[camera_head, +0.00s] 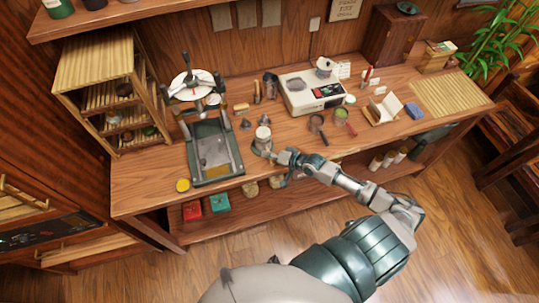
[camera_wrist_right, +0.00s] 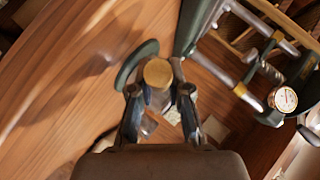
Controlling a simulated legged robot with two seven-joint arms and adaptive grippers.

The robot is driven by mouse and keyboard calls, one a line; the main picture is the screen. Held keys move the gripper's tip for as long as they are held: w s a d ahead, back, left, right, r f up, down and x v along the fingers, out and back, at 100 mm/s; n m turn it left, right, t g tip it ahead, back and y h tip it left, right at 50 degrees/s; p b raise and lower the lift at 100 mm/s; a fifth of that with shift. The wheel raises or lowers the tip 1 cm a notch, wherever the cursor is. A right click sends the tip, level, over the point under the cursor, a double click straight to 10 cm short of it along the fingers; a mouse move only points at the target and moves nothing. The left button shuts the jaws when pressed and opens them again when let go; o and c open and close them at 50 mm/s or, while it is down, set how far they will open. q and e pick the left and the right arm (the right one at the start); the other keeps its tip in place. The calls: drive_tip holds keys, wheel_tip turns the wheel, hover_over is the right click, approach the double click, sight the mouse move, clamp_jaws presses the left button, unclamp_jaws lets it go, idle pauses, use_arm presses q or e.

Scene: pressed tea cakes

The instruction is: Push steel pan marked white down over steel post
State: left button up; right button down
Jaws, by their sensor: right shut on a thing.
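My right gripper (camera_head: 264,146) reaches in over the front part of the bench, just right of the dark green press frame. In the right wrist view my right gripper (camera_wrist_right: 159,92) has both fingers closed around a small cylindrical piece (camera_wrist_right: 158,73) with a round tan end. In the head view this held piece (camera_head: 263,132) looks like a pale steel cylinder standing up between the fingers. I cannot make out a white mark on it. Small steel pieces with narrow tops (camera_head: 246,124) stand just behind the gripper; I cannot tell which is the post. My left gripper is not in view.
The press frame (camera_head: 236,150) stands close on the left.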

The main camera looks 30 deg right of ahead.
drive_tip(key=shift+f, duration=0.2)
drive_tip(key=c, duration=1)
unclamp_jaws()
drive_tip(key=shift+c, duration=0.2)
drive_tip(key=v, duration=1.2)
drive_tip(key=shift+f, duration=0.1)
